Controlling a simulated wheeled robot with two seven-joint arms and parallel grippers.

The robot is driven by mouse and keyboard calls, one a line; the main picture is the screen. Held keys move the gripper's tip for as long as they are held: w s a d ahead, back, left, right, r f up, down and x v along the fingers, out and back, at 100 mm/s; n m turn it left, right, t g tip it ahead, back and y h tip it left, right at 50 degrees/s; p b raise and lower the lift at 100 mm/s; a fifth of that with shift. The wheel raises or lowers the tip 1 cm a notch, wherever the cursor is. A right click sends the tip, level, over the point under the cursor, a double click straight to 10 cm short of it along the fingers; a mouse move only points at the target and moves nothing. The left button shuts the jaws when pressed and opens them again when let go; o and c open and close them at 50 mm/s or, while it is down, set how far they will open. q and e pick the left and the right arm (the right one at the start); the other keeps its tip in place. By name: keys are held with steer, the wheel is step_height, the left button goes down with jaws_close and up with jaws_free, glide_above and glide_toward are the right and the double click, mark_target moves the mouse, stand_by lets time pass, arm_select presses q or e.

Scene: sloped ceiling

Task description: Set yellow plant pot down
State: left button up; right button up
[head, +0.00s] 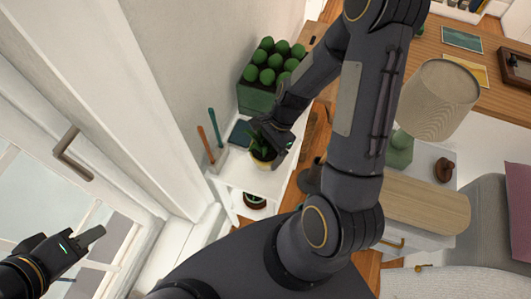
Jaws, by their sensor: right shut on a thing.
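The yellow plant pot (259,163) with a green plant (262,147) is at the white shelf unit (262,182), over its top. My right gripper (267,140) is shut on the pot, reaching down from the upper right. Its fingers are partly hidden by the plant and wrist. I cannot tell whether the pot's base touches the shelf top. My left gripper (92,238) is at the lower left, by the window, away from the pot. Its finger gap is not clear from this angle.
A planter of round green plants (262,95) and a dark flat item (240,133) are behind the pot. Two upright handles (217,127) stand at the left of the shelf. Another pot (255,201) is on the lower shelf. A lamp (438,98) stands at right.

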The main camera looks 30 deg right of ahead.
steer(key=shift+f, duration=1.15)
steer(key=shift+f, duration=0.2)
steer(key=o, duration=1.3)
steer(key=shift+s, duration=0.1)
steer(key=shift+r, duration=0.1)
